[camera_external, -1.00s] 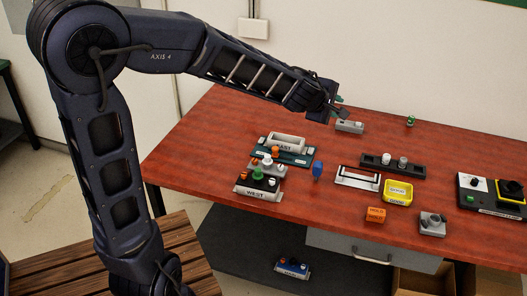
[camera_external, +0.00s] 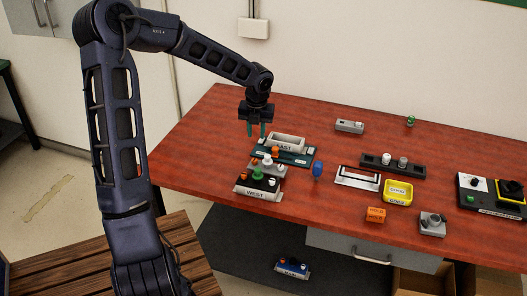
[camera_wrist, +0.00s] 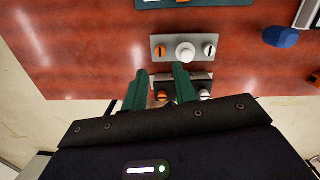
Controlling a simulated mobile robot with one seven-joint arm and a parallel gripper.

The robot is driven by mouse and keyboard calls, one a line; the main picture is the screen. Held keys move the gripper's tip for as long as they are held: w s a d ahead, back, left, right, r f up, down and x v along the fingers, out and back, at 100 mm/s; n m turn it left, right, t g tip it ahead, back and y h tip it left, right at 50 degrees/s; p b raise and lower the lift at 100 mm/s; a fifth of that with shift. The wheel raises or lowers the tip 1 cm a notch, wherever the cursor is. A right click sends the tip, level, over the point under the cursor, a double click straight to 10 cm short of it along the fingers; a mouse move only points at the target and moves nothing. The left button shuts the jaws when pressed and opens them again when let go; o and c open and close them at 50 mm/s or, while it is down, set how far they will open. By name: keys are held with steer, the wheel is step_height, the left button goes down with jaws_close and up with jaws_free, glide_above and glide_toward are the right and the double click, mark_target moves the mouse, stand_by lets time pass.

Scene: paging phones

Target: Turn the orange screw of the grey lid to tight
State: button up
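The grey lid (camera_wrist: 177,57) shows in the wrist view above my fingertips, with the orange screw (camera_wrist: 160,50) at its left end, a white knob (camera_wrist: 185,52) in the middle and a white screw (camera_wrist: 209,50) at its right end. The orange screw's slot is too small to read surely. In the external view the grey lid (camera_external: 277,172) sits behind the WEST unit (camera_external: 256,193).
The WEST unit's dark lid has its own orange screw (camera_wrist: 162,95), partly seen between my fingers, and a green knob (camera_external: 258,173). The EAST tray (camera_external: 286,142) stands behind. A blue object (camera_external: 317,169) is right of the lids. Open table lies between it and the grey box (camera_external: 349,126).

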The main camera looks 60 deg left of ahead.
mark_target(254, 160)
steer(key=shift+n+h, duration=0.4)
steer(key=shift+h, duration=0.1)
steer(key=f, duration=0.7)
steer(key=s+f, duration=0.1)
steer(key=f, duration=0.3)
steer(key=shift+f, duration=0.1)
jaws_close()
